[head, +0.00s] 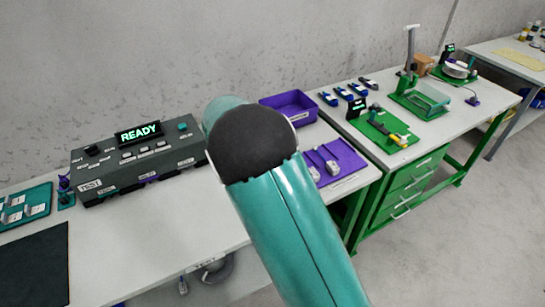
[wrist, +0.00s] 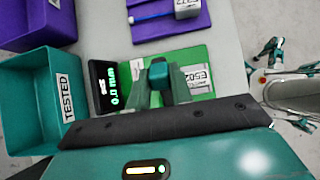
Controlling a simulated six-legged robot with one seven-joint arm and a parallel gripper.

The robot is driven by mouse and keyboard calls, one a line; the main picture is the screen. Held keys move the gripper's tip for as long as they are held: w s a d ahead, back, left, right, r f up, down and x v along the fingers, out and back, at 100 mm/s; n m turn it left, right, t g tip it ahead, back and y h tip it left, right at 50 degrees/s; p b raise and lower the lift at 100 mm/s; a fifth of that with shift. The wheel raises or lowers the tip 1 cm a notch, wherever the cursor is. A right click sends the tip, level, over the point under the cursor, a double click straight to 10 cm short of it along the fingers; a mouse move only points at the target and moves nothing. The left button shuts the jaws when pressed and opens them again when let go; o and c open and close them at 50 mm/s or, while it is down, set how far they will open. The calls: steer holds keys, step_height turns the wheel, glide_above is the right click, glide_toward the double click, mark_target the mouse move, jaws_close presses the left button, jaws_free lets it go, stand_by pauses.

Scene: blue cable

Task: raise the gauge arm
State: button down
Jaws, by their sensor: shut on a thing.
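The gripper is shut on this gauge arm. The fingers and the gripper's dark front edge hide the lower part of the gauge, so I cannot tell how far the arm is raised. In the head view my own arm hides the gripper and this gauge.
A teal bin labelled TESTED (wrist: 30,85) stands close left of the gauge. A purple mat (wrist: 150,28) with a blue item lies beyond it. In the head view, a dark box showing READY (head: 140,165) stands left, and a purple tray (head: 288,100) stands behind my arm.

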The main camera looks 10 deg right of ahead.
steer(key=s+a+t+h, duration=0.3)
steer(key=a+h, duration=0.6)
steer(key=a, duration=0.2)
steer(key=shift+s+a+h, duration=0.35)
steer(key=shift+s+h, duration=0.05)
steer(key=shift+f, duration=0.15)
steer(key=c, duration=1.2)
jaws_free()
steer(key=shift+c, duration=0.2)
steer(key=shift+d, duration=0.1)
steer(key=v, duration=1.4)
